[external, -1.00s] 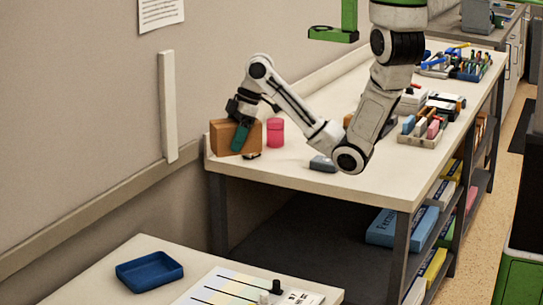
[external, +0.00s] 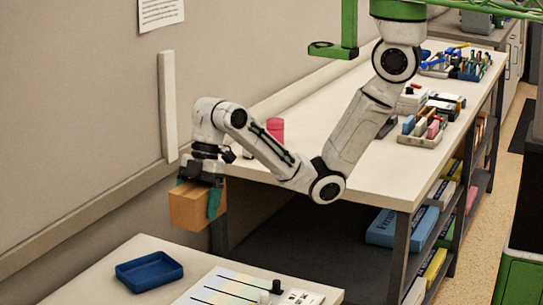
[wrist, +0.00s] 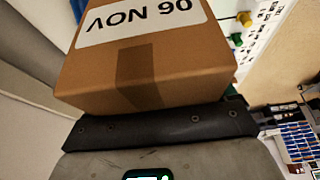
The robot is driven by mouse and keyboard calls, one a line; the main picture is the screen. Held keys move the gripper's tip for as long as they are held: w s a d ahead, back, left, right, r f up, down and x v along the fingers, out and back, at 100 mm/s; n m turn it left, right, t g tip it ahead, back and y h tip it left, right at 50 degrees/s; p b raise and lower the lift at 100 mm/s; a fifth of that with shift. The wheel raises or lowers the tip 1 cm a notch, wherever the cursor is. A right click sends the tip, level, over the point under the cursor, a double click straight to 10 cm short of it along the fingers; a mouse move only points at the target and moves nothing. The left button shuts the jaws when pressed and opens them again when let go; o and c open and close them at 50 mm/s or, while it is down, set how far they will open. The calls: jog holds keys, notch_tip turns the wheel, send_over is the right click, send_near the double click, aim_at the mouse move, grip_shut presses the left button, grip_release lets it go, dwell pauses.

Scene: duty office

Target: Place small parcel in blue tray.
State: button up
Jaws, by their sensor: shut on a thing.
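The small parcel (external: 192,206) is a brown box with a dark tape strip and a white label, which shows in the wrist view (wrist: 140,65). My gripper (external: 207,190) is shut on the parcel and holds it in the air, off the left end of the long bench. The blue tray (external: 150,271) lies on the nearer table at lower left, looks empty, and is below and to the left of the parcel.
A board with coloured strips and knobs (external: 225,290) lies right of the tray on the near table (external: 95,285). The long bench (external: 300,150) carries a pink cup (external: 275,131) and sorted stationery. A wall runs along the left.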

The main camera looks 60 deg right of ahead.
jog(key=shift+a+f+b, duration=0.25)
jog(key=shift+a+b, duration=0.05)
jog(key=shift+a, duration=0.05)
jog(key=w+a+f+b, duration=0.1)
jog(key=w+a+f, duration=0.1)
jog(key=w+f, duration=0.1)
jog(key=w+a+f+b, duration=0.1)
jog(key=w+a+f, duration=0.1)
jog(key=w+f, duration=0.2)
jog(key=w+a+f+b, duration=0.1)
jog(key=w+f, duration=0.3)
jog(key=w, duration=0.1)
jog(key=shift+w+a+f, duration=0.1)
jog(key=shift+a+f, duration=0.1)
jog(key=shift+a, duration=0.2)
jog(key=shift+f, duration=0.55)
jog(key=shift+f, duration=0.4)
jog(key=shift+f, duration=0.2)
